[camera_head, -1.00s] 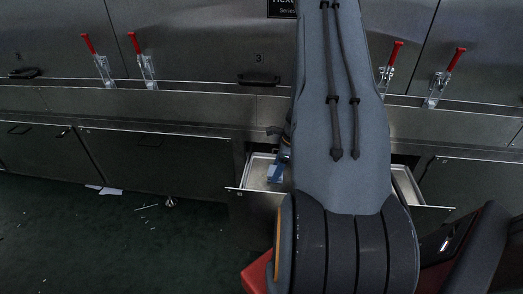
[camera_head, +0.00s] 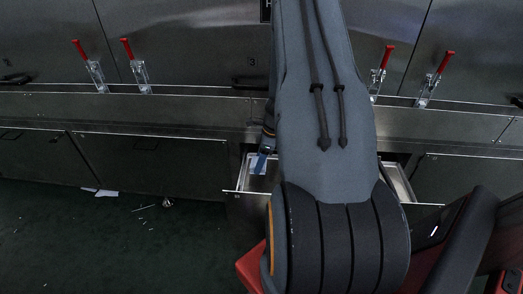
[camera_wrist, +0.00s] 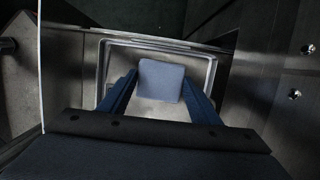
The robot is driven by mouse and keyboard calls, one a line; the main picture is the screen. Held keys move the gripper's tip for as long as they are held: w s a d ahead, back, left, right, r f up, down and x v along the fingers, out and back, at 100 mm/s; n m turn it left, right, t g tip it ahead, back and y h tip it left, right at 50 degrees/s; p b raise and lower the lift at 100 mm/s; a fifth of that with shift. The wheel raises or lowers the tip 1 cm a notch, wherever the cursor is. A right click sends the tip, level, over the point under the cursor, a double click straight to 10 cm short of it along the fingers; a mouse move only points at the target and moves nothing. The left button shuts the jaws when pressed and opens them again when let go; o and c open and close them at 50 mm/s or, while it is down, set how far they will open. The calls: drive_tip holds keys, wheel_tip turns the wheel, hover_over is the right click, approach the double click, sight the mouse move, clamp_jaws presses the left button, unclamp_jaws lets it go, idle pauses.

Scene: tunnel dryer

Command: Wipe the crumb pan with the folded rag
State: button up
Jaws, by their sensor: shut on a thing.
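The folded rag (camera_wrist: 161,80) is a pale blue-grey square between the two blue fingers of my gripper (camera_wrist: 160,88) in the wrist view. My gripper is shut on it. The crumb pan (camera_wrist: 209,72) is a shallow, light metal tray in an open drawer, seen beneath the rag in the wrist view. Whether the rag touches the pan floor is unclear. In the head view the rag (camera_head: 259,163) shows over the left part of the pan (camera_head: 399,184). My arm hides the pan's middle there.
The dryer's steel front stands behind, with red-handled clamps (camera_head: 135,65) along a ledge. Closed lower panels (camera_head: 145,165) flank the drawer. A white scrap (camera_head: 99,192) and small debris lie on the dark green floor at left, which is otherwise open.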

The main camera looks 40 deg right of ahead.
drive_tip(key=shift+r+p, duration=1.3)
drive_tip(key=shift+r, duration=0.45)
